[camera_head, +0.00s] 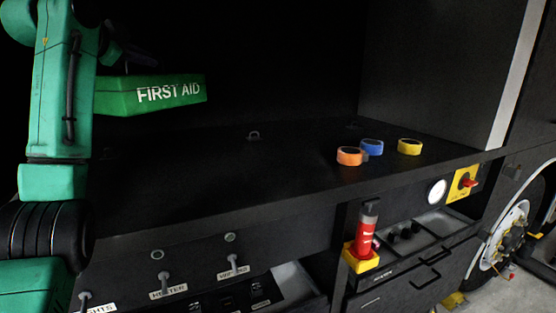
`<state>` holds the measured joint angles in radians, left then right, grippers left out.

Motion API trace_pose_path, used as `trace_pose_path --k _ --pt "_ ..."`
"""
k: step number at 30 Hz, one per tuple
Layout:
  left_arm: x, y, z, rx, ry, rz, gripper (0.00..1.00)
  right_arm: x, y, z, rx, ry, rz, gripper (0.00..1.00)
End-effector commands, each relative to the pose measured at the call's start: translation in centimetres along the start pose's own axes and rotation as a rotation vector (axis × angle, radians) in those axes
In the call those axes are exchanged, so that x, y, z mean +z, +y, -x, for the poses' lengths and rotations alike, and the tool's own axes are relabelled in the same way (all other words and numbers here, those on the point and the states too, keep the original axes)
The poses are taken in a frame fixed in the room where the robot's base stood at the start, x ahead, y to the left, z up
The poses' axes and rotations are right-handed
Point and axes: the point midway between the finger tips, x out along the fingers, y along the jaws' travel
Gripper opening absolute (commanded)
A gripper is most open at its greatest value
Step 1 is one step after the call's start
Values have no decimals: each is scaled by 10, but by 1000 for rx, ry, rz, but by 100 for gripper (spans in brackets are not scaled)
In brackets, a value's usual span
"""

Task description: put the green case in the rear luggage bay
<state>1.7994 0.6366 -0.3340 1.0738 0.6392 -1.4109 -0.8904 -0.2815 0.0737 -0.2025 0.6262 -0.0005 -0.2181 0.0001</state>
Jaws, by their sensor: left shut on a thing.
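The green case (150,94), lettered FIRST AID in white, is at the upper left, inside the opening of a dark luggage bay (200,190). It appears held above the bay floor, with its lettered side facing me. My right gripper is not in view.
Orange (350,156), blue (372,147) and yellow (409,146) tape rolls lie on the bay floor at right. A red cylinder (365,236) stands in a yellow holder below the bay edge. Labelled switches (233,265) and a drawer (420,275) are below. The bay floor's middle is clear.

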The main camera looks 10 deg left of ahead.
Motion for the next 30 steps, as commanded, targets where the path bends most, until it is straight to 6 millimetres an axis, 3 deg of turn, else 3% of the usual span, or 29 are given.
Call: trace_pose_path --k 1,4,10,19,24,30 --pt "2 5 2 -13 8 -16 0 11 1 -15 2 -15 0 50" --pt "-1 1 3 -18 6 -36 0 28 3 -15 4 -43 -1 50" --pt "6 7 0 -16 2 -36 0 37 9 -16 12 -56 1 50" --pt "58 70 -17 -14 0 -38 0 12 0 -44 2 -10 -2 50" --pt "86 103 -26 -15 2 -37 0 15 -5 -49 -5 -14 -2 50" --pt "104 124 -31 -17 4 -35 0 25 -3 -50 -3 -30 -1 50"
